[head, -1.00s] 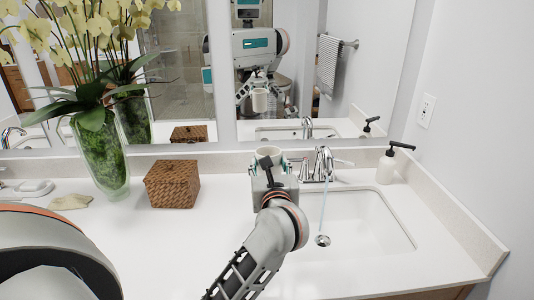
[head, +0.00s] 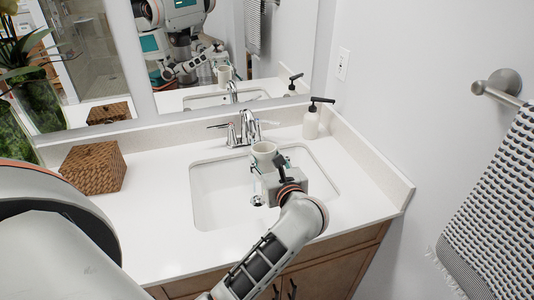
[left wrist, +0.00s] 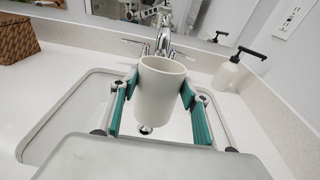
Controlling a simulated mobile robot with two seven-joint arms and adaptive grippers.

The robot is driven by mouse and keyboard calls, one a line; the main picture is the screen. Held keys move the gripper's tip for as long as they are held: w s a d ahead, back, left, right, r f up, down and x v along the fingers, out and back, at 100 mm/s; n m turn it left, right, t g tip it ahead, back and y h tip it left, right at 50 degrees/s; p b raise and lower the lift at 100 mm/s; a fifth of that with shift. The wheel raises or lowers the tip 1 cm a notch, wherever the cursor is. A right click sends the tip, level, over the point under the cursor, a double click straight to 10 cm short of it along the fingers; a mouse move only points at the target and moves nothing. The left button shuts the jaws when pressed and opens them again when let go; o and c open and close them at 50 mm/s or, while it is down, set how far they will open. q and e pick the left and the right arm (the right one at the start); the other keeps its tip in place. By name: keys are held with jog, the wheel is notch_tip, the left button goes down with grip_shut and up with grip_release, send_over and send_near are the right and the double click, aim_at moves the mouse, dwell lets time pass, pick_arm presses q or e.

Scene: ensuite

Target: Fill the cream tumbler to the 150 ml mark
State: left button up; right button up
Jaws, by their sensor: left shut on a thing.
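The cream tumbler (head: 264,154) is upright in my left gripper (head: 267,165), over the sink basin and just in front of the faucet (head: 247,128). In the left wrist view the tumbler (left wrist: 160,92) sits between the two teal fingers, which are shut on its sides. The faucet (left wrist: 163,40) shows behind its rim. A thin bluish streak, seemingly water, shows beside the tumbler above the drain (head: 257,200). I cannot tell whether any falls inside. The tumbler's water level and marks cannot be made out. My right gripper is not in view.
The white sink basin (head: 205,195) is set in the white counter (head: 150,220). A soap dispenser (head: 311,122) stands right of the faucet. A woven box (head: 93,168) sits on the left. A towel (head: 490,200) hangs at the far right. A mirror is behind.

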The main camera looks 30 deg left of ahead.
pick_arm(q)
jog(key=f+b, duration=0.1)
jog(key=f, duration=0.1)
jog(key=f+b, duration=0.1)
jog(key=f, duration=0.1)
jog(key=f+b, duration=0.1)
jog(key=f, duration=0.1)
jog(key=shift+w+a, duration=0.35)
jog(key=w+a+f+b, duration=0.1)
jog(key=b, duration=0.1)
jog(key=w+a+f+b, duration=0.1)
jog(key=f+b, duration=0.1)
jog(key=shift+w+a+f, duration=0.2)
jog(key=shift+a, duration=0.2)
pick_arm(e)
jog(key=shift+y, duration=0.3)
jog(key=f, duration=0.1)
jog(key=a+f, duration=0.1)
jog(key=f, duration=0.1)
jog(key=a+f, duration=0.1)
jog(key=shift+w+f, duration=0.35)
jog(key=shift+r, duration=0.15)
